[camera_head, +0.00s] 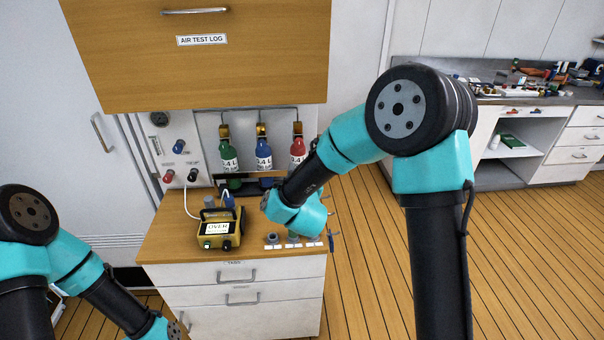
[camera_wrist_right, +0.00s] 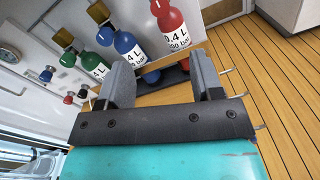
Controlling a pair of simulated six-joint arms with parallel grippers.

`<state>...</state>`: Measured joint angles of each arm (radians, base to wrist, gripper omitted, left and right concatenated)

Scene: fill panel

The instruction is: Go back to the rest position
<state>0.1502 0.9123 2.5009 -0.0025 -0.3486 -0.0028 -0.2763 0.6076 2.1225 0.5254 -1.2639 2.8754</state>
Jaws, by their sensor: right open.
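My right gripper (camera_wrist_right: 162,82) is open, with nothing between its two grey fingers in the right wrist view. In the head view my right wrist is over the right part of the wooden cabinet top (camera_head: 163,238) and hides most of that gripper. My left arm comes in at the lower left of the head view, but its gripper is not visible.
A yellow meter reading OVER (camera_head: 218,228) sits on the cabinet top, left of my right wrist. White tags (camera_head: 291,246) line the front edge. The floor (camera_head: 375,250) at right is clear.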

